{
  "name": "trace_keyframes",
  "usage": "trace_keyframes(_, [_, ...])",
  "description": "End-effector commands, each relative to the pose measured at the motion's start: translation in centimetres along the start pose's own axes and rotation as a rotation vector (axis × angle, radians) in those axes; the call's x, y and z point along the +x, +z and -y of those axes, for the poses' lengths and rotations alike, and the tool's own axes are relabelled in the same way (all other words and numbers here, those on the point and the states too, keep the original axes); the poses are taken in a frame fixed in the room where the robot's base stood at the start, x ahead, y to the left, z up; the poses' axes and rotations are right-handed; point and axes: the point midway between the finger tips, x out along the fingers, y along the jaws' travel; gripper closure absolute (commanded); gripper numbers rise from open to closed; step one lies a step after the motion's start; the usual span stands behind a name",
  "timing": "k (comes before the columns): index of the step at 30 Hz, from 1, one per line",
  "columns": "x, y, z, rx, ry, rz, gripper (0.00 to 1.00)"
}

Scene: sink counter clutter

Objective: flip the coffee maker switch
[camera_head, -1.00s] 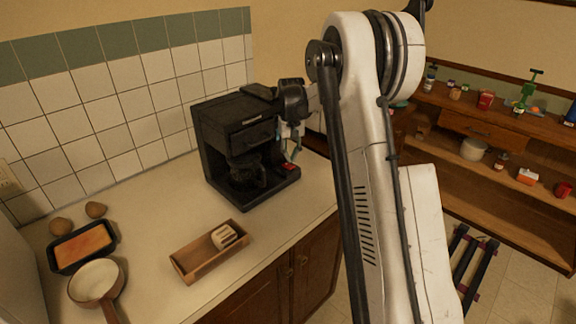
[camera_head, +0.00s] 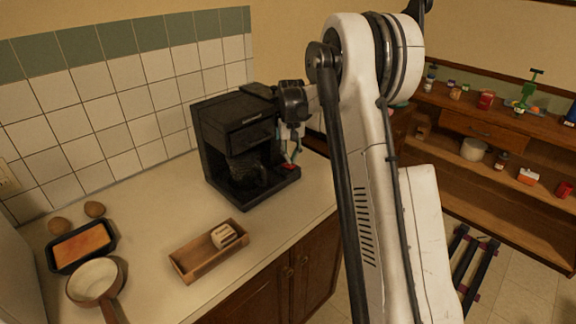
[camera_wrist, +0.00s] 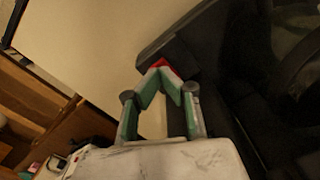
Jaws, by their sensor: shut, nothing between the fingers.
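The black coffee maker (camera_head: 236,137) stands on the counter against the tiled wall, and its dark body fills the right of the wrist view (camera_wrist: 240,65). Its red switch (camera_wrist: 160,63) shows at the end of the base, right at my fingertips; in the head view only a small red spot (camera_head: 288,166) shows. My gripper (camera_wrist: 161,72) is shut and empty, its green-grey fingers meeting in a point. The fingertips overlap the lower part of the switch in the wrist view, and I cannot tell whether they touch it. In the head view my gripper (camera_head: 291,157) is at the coffee maker's front right corner.
A wooden tray (camera_head: 184,269) with a pale block lies in front of the coffee maker. A dark loaf pan (camera_head: 110,236), a saucepan (camera_head: 71,292) and two brown round items are at left. Counter between them is clear.

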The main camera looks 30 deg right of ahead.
Motion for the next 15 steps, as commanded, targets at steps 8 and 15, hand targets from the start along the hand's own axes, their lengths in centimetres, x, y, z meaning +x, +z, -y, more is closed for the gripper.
trace_keyframes(8, [0.41, 0.0, 0.0, 0.0, 0.0, 0.0, 1.0])
trace_keyframes(15, [0.71, 0.0, 0.0, 0.0, 0.0, 0.0, 1.0])
